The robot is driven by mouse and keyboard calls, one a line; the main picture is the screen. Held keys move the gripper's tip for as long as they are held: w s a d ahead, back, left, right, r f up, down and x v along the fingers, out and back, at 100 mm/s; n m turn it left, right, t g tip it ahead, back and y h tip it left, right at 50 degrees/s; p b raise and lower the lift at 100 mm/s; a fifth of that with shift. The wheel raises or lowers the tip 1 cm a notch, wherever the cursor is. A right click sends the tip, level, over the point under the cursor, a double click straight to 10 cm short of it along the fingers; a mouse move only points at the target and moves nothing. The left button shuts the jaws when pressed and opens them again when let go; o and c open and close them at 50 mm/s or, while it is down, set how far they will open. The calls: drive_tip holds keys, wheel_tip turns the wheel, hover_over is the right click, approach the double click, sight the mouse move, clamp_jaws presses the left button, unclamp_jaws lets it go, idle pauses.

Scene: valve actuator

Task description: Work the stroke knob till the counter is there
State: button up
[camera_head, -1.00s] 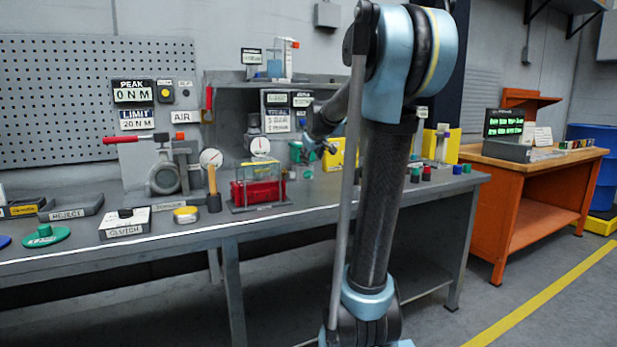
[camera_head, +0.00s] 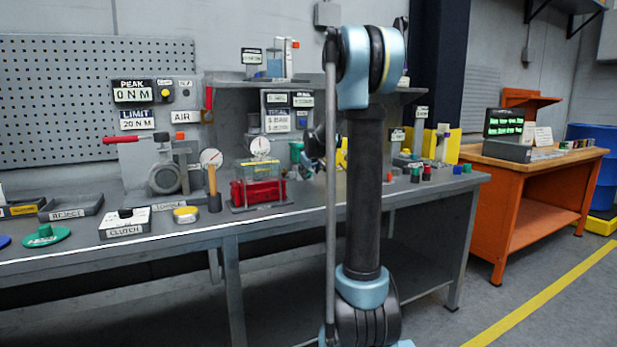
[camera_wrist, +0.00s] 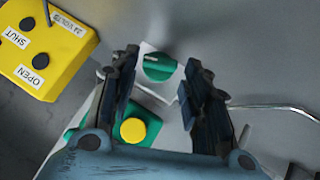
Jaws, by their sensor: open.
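My gripper (camera_wrist: 161,66) is open in the wrist view, its dark fingers spread either side of a round green knob (camera_wrist: 158,67) on a pale plate. I cannot tell whether the fingers touch it, and no readable label names it as the stroke knob. A yellow round button (camera_wrist: 133,130) on a green body shows nearer the palm, between the fingers. In the head view, my gripper is mostly hidden behind my arm. A panel with a TOTAL display (camera_head: 278,121) stands at the back of the bench; its digits are too small to read surely.
A yellow box (camera_wrist: 42,42) with black buttons, labelled OPEN and SHUT, lies left of my gripper in the wrist view. A bent metal rod (camera_wrist: 275,108) is at right. In the head view, a red vessel in a frame (camera_head: 258,192) stands on the grey bench (camera_head: 130,246).

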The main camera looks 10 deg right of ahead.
sight(309, 175)
drive_tip(key=shift+x, duration=1.25)
drive_tip(key=shift+c, duration=0.3)
drive_tip(key=c, duration=0.7)
drive_tip(key=shift+d, duration=0.1)
drive_tip(key=shift+w+d+m+g+y, duration=0.15)
drive_tip(key=shift+m+g+y, duration=0.25)
drive_tip(key=shift+y, duration=0.45)
drive_tip(key=shift+s+d+m+g+y, duration=0.1)
drive_tip(key=shift+m+g+y, duration=0.1)
drive_tip(key=shift+m+y, duration=0.5)
drive_tip(key=o, duration=0.8)
drive_tip(key=shift+c, duration=0.2)
